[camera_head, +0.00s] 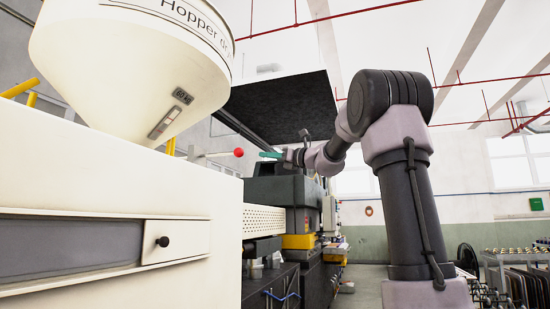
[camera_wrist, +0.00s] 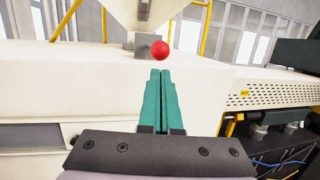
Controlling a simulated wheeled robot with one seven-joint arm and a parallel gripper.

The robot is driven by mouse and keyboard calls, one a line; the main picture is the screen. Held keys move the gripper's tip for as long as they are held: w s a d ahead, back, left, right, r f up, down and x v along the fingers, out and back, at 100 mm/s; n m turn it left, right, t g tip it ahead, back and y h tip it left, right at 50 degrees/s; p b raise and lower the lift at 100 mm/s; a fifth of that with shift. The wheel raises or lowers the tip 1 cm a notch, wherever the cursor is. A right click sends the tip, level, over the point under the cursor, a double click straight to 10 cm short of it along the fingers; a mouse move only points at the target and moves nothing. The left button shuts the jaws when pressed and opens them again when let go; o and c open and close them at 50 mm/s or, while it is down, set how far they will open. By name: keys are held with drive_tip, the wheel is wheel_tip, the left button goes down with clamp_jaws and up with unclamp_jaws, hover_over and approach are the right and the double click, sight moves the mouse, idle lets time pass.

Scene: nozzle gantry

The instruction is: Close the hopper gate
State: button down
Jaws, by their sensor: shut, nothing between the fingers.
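The cream hopper (camera_head: 130,65) has a cone narrowing downward; its lower cone (camera_wrist: 145,14) shows in the wrist view above a grey block (camera_wrist: 146,43). A red ball knob (camera_head: 239,152) sits on the end of a thin pale rod that runs left toward the hopper's base. The red knob (camera_wrist: 160,49) also shows in the wrist view, just beyond my fingertips. My gripper (camera_head: 261,154) has teal fingers, shut together and empty. In the wrist view the gripper (camera_wrist: 160,72) points at the knob, with the tips just below it in the picture. The gate plate itself is hidden.
A cream machine body (camera_head: 100,165) fills the left, with a grey panel and black knob (camera_head: 163,241) on its side. A perforated cover (camera_head: 263,221) and dark machinery stand beyond it. Yellow rails (camera_wrist: 104,22) flank the hopper. A dark overhead panel (camera_head: 280,105) hangs above my arm.

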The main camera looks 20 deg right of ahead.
approach(222, 154)
drive_tip(key=d, duration=0.2)
drive_tip(key=shift+d+r, duration=0.3)
drive_tip(key=shift+r, duration=0.1)
drive_tip(key=w+a, duration=0.1)
drive_tip(key=a, duration=0.1)
drive_tip(key=w+a, duration=0.3)
drive_tip(key=a, duration=0.2)
drive_tip(key=shift+w+r, duration=0.15)
drive_tip(key=shift+w, duration=0.2)
